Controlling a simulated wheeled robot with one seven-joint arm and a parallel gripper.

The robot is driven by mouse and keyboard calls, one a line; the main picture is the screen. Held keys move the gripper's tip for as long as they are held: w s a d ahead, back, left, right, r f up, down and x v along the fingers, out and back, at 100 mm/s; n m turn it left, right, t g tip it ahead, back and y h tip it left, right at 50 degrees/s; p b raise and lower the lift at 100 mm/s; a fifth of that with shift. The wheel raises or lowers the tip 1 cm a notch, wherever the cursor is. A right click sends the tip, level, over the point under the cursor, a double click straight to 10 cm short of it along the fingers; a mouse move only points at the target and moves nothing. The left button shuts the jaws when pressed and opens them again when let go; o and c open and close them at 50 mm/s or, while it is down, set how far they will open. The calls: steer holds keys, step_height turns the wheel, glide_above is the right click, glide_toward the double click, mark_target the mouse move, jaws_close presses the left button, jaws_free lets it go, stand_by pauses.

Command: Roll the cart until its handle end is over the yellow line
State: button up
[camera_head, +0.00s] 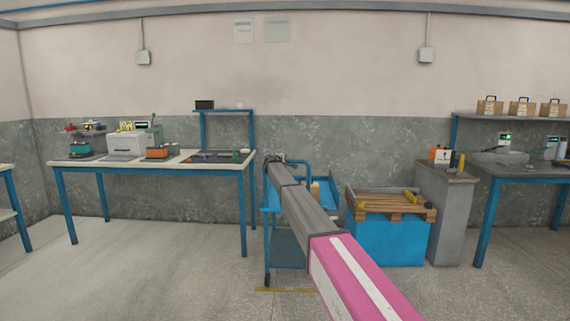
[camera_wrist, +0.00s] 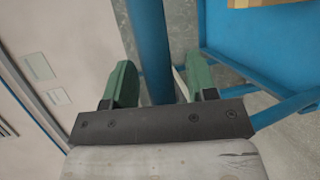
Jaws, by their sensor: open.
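The blue cart (camera_head: 284,247) stands on the floor between the left workbench and the blue crate. My arm hides part of its top and right side. Its blue tube handle (camera_head: 307,163) rises beside my gripper. The yellow line (camera_head: 287,290) shows as a short strip on the floor close to the cart's near wheel. My gripper (camera_head: 274,158) is at the cart's upper end. In the wrist view, its two green fingers (camera_wrist: 160,68) are apart, with a blue bar (camera_wrist: 150,45), apparently the handle, between them. I cannot tell whether they touch it.
A workbench (camera_head: 175,166) with devices stands at the left. A blue crate (camera_head: 390,240) with a wooden pallet on top is right of the cart, beside a grey pedestal (camera_head: 447,215) and another bench (camera_head: 530,171). The floor in front is clear.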

steer(key=v, duration=1)
steer(key=shift+s+a, duration=0.15)
steer(key=shift+s, duration=0.2)
steer(key=shift+r, duration=0.15)
steer(key=s+d+f+m+g+y, duration=0.1)
steer(key=s+d+f+m+g, duration=0.3)
steer(key=s+d+f, duration=0.8)
steer(key=s+d+f+m+g, duration=0.35)
steer(key=s+d+f, duration=0.55)
steer(key=s+f, duration=0.55)
steer(key=s+d+f+m+g+y, duration=0.2)
steer(key=s+f, duration=0.1)
steer(key=s, duration=0.9)
steer(key=s+d+f+m+g+y, duration=0.2)
steer(key=s+f, duration=0.2)
steer(key=s, duration=0.9)
steer(key=s+d+f+m+g+y, duration=0.1)
steer(key=s+d+f+m+g, duration=0.1)
steer(key=s, duration=1)
step_height(320, 180, down, 2)
steer(key=shift+s+f+g+y, duration=0.1)
steer(key=shift+s+g+y, duration=0.25)
steer(key=shift+g, duration=0.2)
